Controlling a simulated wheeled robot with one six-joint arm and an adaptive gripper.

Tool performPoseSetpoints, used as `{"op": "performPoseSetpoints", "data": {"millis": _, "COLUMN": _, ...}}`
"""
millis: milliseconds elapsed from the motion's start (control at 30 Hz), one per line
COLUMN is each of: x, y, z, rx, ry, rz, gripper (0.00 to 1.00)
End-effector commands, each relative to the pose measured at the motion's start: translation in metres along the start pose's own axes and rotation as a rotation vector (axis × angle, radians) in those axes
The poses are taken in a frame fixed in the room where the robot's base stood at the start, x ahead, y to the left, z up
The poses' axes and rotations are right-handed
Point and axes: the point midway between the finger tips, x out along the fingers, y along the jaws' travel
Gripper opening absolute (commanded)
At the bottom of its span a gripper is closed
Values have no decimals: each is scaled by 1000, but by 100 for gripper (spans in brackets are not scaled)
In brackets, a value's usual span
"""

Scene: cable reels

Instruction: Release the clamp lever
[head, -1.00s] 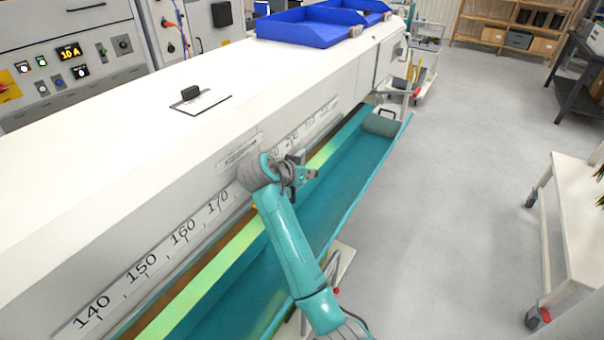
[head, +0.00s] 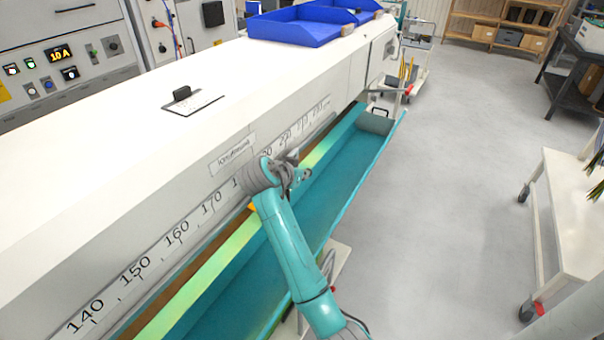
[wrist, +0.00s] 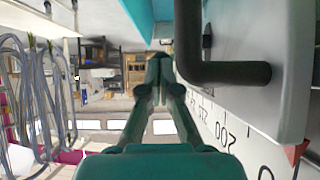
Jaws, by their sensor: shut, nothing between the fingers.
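My gripper (wrist: 160,72) is teal, with its two fingers together and nothing between them. In the head view it (head: 303,174) is beside the long white bench's front face, above the teal trough. In the wrist view a black bent bar (wrist: 225,72), which looks like the clamp lever, stands out from a grey plate (wrist: 292,50) just right of my fingertips. The fingers appear apart from the bar. In the head view my wrist hides this part of the bench, and I cannot make out the lever there.
A number scale (head: 155,255) runs along the white bench (head: 110,170). The teal trough (head: 335,185) lies below it. A red pointer (wrist: 297,151) is near the plate. Blue trays (head: 290,30) stand on top. A white cart (head: 575,215) is at right; the floor between is clear.

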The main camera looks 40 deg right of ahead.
Motion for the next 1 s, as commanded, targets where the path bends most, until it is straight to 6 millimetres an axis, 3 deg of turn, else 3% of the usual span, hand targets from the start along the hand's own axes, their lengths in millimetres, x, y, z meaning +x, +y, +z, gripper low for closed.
{"op": "performPoseSetpoints", "data": {"millis": 467, "x": 5, "y": 7, "z": 7, "rx": 110, "ry": -1, "rz": -76, "gripper": 0}}
{"op": "performPoseSetpoints", "data": {"millis": 1000, "x": 18, "y": 14, "z": 24, "rx": 418, "ry": 1, "rz": -295, "gripper": 0}}
